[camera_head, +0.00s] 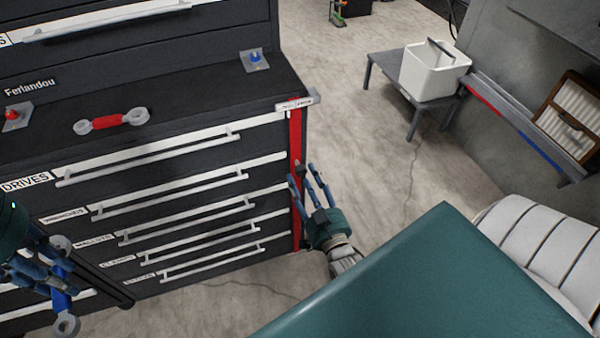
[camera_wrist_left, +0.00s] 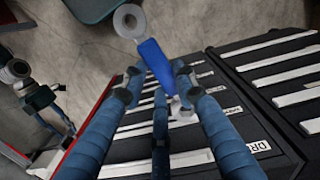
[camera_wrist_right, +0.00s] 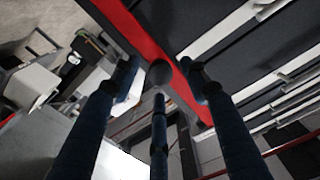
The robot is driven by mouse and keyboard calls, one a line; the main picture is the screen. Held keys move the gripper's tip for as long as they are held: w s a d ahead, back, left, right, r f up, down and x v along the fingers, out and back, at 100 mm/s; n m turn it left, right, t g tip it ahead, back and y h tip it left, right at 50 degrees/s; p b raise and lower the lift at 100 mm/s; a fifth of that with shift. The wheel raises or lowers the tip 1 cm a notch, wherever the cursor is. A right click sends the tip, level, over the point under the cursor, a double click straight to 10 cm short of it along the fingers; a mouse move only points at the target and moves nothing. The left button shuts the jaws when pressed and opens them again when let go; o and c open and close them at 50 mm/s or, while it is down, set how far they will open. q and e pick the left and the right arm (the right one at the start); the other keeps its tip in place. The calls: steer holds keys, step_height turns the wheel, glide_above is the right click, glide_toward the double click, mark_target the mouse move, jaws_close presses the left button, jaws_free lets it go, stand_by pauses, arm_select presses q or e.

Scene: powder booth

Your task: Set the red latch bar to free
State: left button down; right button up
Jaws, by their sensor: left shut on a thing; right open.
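The red latch bar (camera_head: 296,150) runs vertically along the right front edge of the dark tool cabinet. A small label plate (camera_head: 294,104) sits at its top. My right gripper (camera_head: 310,182) is open beside the lower half of the bar. In the right wrist view the bar (camera_wrist_right: 140,30) passes beyond my open fingers (camera_wrist_right: 160,85); I cannot tell whether they touch it. My left gripper (camera_head: 40,270) is shut on a blue tool with grey ring ends (camera_head: 62,300). The left wrist view shows the blue handle (camera_wrist_left: 153,60) between the fingers.
A red-handled tool (camera_head: 108,122) lies on the cabinet top (camera_head: 190,110), near a blue knob (camera_head: 255,57) and a red knob (camera_head: 14,115). Several drawers with pale handles (camera_head: 170,180) are closed. A white bin (camera_head: 430,72) stands on a grey stool at the back right.

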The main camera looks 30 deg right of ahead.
mark_target(302, 174)
steer(key=shift+b+x, duration=0.55)
steer(key=shift+x, duration=1.5)
